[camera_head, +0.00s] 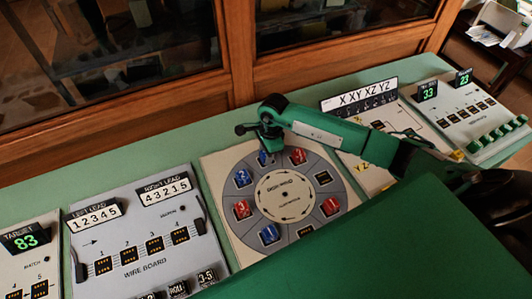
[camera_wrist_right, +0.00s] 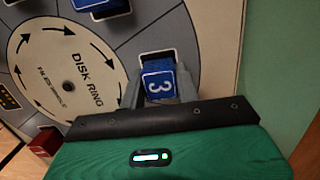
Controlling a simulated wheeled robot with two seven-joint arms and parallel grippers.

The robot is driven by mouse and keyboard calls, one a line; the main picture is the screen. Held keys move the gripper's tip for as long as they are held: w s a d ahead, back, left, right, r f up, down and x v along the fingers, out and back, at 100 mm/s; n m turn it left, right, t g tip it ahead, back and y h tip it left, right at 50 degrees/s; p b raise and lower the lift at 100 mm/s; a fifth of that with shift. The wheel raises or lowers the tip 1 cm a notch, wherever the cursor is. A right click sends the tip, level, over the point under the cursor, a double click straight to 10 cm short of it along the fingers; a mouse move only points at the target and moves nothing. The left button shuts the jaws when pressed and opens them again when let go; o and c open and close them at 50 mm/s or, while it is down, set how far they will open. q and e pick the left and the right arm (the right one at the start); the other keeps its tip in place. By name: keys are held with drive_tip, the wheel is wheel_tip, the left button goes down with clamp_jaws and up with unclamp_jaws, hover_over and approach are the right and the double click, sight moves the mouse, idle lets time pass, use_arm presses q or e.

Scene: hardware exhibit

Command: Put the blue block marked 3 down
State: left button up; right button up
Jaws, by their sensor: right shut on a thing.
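The blue block marked 3 (camera_wrist_right: 160,80) is between the two fingers of my right gripper (camera_wrist_right: 158,92), with its white 3 facing the wrist camera. In the head view my right gripper (camera_head: 263,148) points down at the far edge of the disk ring (camera_head: 285,193), and the held block (camera_head: 263,159) shows partly below it. The block is at a grey outer section of the ring; I cannot tell whether it touches the board. My left gripper is not in view.
Red blocks (camera_head: 297,155) and other blue blocks (camera_head: 242,178) sit around the ring. A dark empty-looking slot (camera_head: 322,178) is on its right. The wire board (camera_head: 145,250) stands at left, more panels at right. A wooden glazed cabinet (camera_head: 130,110) runs behind the green table.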

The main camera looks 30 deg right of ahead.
drive_tip(key=shift+f, duration=0.25)
drive_tip(key=o, duration=1)
drive_tip(key=shift+r, duration=0.1)
drive_tip(key=shift+c, duration=0.2)
drive_tip(key=shift+r, duration=0.2)
drive_tip(key=shift+w+r, duration=0.1)
drive_tip(key=shift+r, duration=0.2)
wheel_tip(320, 180, up, 11)
drive_tip(key=d+b, duration=0.1)
drive_tip(key=b, duration=0.1)
drive_tip(key=shift+d+r, duration=0.15)
drive_tip(key=shift+d, duration=0.05)
drive_tip(key=shift+s, duration=0.25)
